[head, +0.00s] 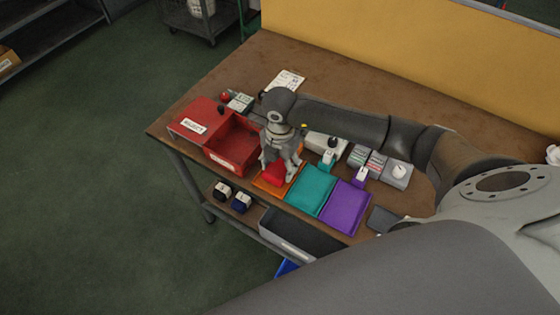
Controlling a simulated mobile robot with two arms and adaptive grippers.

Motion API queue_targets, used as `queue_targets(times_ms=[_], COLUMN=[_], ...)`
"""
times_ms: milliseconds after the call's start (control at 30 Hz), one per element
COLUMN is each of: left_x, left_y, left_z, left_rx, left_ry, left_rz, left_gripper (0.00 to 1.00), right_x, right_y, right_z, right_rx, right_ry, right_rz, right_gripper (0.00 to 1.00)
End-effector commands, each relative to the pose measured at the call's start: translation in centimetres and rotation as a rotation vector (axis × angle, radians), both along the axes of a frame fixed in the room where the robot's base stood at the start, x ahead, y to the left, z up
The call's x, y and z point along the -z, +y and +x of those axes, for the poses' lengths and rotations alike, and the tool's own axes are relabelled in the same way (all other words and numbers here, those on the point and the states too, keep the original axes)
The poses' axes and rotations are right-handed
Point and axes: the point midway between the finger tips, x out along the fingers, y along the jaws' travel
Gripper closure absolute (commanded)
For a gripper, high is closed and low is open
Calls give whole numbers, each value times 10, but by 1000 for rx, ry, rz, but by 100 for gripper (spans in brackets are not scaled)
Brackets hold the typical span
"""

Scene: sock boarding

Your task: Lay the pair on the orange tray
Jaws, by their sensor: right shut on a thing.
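The orange tray (263,185) lies near the table's front edge, mostly covered by my right gripper and a red item. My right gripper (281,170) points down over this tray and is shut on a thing. A red, cloth-like item (274,173) shows at its fingers, on or just above the tray; it looks like the pair, but I cannot tell whether it touches the tray. My left gripper is not in view.
A red open box (233,143) stands close left of the orange tray. A teal tray (310,190) and a purple tray (345,207) lie to its right. Small devices, including a grey one (399,173), stand behind them. A yellow panel (430,55) rises behind the table.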

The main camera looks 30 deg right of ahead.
Motion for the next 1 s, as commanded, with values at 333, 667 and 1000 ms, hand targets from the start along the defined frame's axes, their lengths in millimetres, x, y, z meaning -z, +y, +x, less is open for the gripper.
queue_targets(times_ms=[333, 667, 1000], left_x=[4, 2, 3], left_y=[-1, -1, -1], left_z=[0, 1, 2], left_rx=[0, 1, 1], left_ry=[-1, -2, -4], left_rz=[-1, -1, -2], left_gripper=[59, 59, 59], right_x=[5, 3, -10], right_y=[0, 0, 0], right_z=[0, 0, 1], right_rx=[0, 0, 0], right_ry=[-1, -1, -5], right_rz=[1, 1, 1], right_gripper=[71, 25, 25])
